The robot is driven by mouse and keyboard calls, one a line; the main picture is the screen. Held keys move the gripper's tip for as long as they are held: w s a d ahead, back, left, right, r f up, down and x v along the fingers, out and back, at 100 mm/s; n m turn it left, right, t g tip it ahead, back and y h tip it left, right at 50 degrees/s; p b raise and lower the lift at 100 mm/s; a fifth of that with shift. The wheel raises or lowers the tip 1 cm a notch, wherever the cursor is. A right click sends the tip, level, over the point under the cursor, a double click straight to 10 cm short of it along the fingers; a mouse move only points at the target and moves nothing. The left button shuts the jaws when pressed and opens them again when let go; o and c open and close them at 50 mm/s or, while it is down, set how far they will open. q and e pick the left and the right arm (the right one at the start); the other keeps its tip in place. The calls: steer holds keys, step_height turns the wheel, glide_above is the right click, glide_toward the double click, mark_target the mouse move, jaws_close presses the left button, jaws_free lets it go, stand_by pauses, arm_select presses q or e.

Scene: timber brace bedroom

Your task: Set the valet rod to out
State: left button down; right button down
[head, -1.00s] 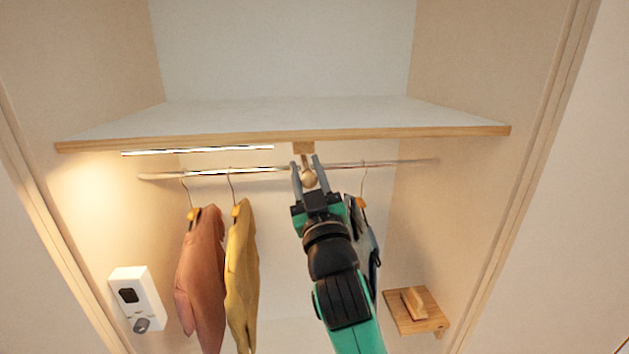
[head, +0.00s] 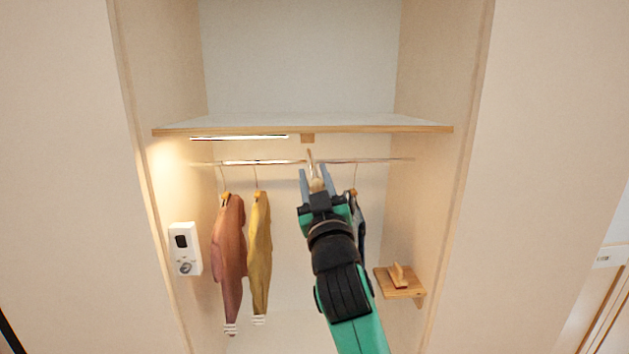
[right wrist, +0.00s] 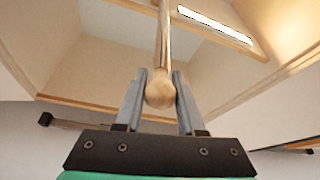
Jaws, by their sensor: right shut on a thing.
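The valet rod (head: 311,160) is a slim rod with a round wooden knob, sticking out toward me from below the wardrobe shelf. My right gripper (head: 316,183) is shut on its knob. In the right wrist view the wooden knob (right wrist: 160,92) sits between the two grey fingers of the gripper (right wrist: 160,98), and the rod (right wrist: 164,40) runs away from it. The small wooden block (head: 307,139) under the shelf edge is visible above. My left gripper is not in view.
The shelf (head: 400,128) spans the wardrobe above the hanging rail (head: 385,160). A brown garment (head: 229,240) and a yellow garment (head: 259,250) hang left of my arm. A white wall device (head: 185,250) and a small wooden ledge (head: 388,287) flank the sides.

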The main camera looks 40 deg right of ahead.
steer(key=shift+s+a, duration=0.3)
steer(key=shift+s, duration=0.1)
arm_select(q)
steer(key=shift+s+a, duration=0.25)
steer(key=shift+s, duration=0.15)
arm_select(e)
steer(key=c, duration=0.5)
jaws_free()
arm_select(q)
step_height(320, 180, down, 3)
steer(key=b, duration=0.3)
arm_select(e)
steer(key=v, duration=1.1)
steer(key=shift+s, duration=0.3)
steer(key=shift+a, duration=0.1)
